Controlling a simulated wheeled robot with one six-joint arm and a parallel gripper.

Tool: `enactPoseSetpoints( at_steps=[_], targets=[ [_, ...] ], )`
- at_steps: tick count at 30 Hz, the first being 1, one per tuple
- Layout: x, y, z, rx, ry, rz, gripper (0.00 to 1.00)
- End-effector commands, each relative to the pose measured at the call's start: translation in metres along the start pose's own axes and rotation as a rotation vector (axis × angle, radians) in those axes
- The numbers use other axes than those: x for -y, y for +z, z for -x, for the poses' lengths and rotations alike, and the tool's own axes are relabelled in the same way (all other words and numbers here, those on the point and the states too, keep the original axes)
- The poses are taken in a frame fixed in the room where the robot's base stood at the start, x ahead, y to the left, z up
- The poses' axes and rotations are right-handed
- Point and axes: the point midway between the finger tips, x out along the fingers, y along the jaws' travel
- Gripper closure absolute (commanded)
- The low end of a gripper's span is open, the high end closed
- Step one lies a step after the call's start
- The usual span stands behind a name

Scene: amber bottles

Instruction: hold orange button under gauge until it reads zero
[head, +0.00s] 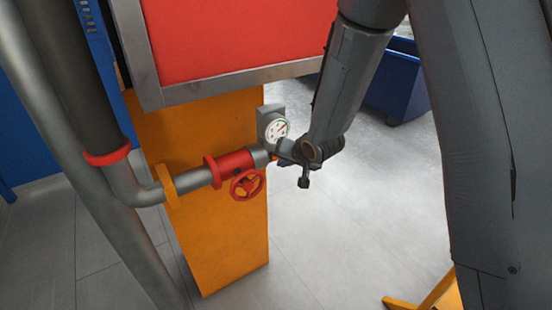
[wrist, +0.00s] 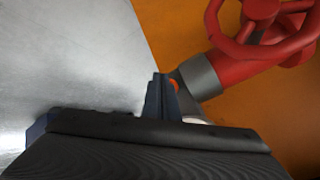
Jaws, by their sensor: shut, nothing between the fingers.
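The round white gauge (head: 277,128) sits on a grey housing above the end of the pipe in the head view. Its needle is too small to read surely. A pale edge, perhaps the gauge (wrist: 195,120), shows low in the wrist view. A small bit of the orange button (wrist: 173,85) shows right beside my fingertips at the grey pipe end. My gripper (head: 279,154) is shut and empty, its tips at the pipe end just below the gauge. In the wrist view the shut fingers (wrist: 159,78) partly hide the button. I cannot tell whether they press it.
A red valve body with a red handwheel (head: 247,184) stands left of my gripper. An orange cabinet (head: 225,245) is behind the pipe. A red panel (head: 230,40) hangs above. A blue bin (head: 395,85) stands back right.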

Motion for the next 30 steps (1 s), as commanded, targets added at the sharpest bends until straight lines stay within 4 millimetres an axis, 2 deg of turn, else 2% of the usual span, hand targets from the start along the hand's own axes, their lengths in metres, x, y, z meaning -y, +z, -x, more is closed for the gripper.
enactPoseSetpoints(
  at_steps=[30],
  targets=[
    [0.004, -0.0046, -0.0057, 0.0, 0.0, 0.0, 1.0]
  ],
)
